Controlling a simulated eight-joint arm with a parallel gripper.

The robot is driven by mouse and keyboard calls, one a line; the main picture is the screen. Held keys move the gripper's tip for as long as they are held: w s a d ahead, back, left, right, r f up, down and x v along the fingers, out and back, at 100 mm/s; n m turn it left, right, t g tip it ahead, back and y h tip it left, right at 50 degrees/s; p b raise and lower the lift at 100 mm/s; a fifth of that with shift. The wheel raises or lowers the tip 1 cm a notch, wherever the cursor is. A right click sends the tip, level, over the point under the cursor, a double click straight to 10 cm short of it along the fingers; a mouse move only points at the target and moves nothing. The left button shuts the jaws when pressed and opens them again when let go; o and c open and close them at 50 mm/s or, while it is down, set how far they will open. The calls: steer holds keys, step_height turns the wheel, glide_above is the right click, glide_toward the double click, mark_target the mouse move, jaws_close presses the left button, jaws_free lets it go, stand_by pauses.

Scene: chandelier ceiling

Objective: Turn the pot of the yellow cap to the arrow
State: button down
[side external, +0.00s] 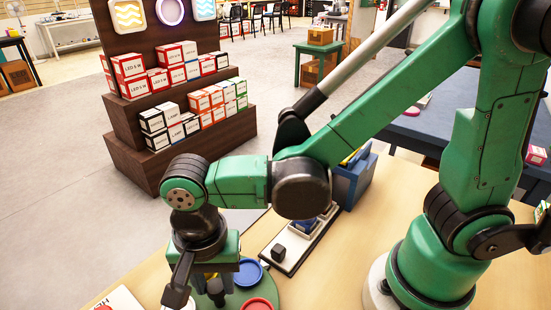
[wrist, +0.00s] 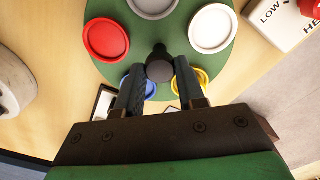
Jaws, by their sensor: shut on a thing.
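A round green disc (wrist: 120,62) lies on the table and carries coloured round caps near its rim. The yellow cap (wrist: 196,82) is partly hidden behind my right finger in the wrist view. The blue cap (wrist: 149,84) is partly hidden behind the left finger; it also shows in the side view (side external: 248,272). A red cap (wrist: 106,39) and a white cap (wrist: 211,28) are clear. A dark knob (wrist: 159,66) stands near the disc's middle. My gripper (wrist: 158,88) is shut on the dark knob, one finger each side. I cannot make out an arrow.
A white box with a red button and the letters LOW (wrist: 290,18) sits at the upper right in the wrist view. In the side view, a white strip with a black knob (side external: 279,252) and a blue bin (side external: 353,182) stand behind the disc.

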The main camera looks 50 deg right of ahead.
mark_target(216, 284)
steer(key=shift+m, duration=7.2)
steer(key=c, duration=0.5)
jaws_free()
steer(key=shift+r, duration=2.8)
steer(key=shift+d, duration=0.1)
